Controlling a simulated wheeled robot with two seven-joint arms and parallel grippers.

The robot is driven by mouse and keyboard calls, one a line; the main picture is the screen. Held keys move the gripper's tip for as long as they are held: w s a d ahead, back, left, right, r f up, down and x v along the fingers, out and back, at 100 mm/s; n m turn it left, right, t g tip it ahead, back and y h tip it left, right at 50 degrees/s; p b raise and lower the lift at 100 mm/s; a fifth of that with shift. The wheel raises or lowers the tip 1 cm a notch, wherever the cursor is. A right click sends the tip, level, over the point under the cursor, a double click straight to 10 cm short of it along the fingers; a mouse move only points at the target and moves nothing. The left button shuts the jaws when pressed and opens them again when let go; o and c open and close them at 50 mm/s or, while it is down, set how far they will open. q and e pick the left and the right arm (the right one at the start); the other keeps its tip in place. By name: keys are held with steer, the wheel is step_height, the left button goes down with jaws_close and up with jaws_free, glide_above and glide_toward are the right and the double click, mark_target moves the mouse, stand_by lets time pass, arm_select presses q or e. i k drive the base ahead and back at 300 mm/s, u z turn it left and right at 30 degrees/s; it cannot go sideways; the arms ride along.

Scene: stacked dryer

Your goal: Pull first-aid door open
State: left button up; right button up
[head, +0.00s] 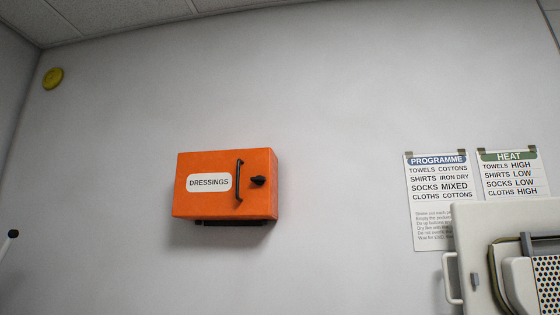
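The first-aid cabinet (205,205) is an orange box fixed to the wall in the middle of the head view. Its front door carries a white label reading DRESSINGS (209,182). A black vertical bar handle (239,181) is on the right part of the door, with a black knob or latch (257,181) just right of it. The door looks shut. Neither of my grippers is clearly in view, and nothing touches the cabinet.
A white dryer (478,225) with a white handle (450,278) stands at the lower right. Two posters, PROGRAMME (435,200) and HEAT (512,174), hang above it. A dark-tipped white rod (8,244) shows at the left edge. The wall around the cabinet is clear.

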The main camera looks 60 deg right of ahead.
mark_target(218, 183)
steer(key=u, duration=0.3)
steer(key=k, duration=0.1)
steer(key=z, duration=1.45)
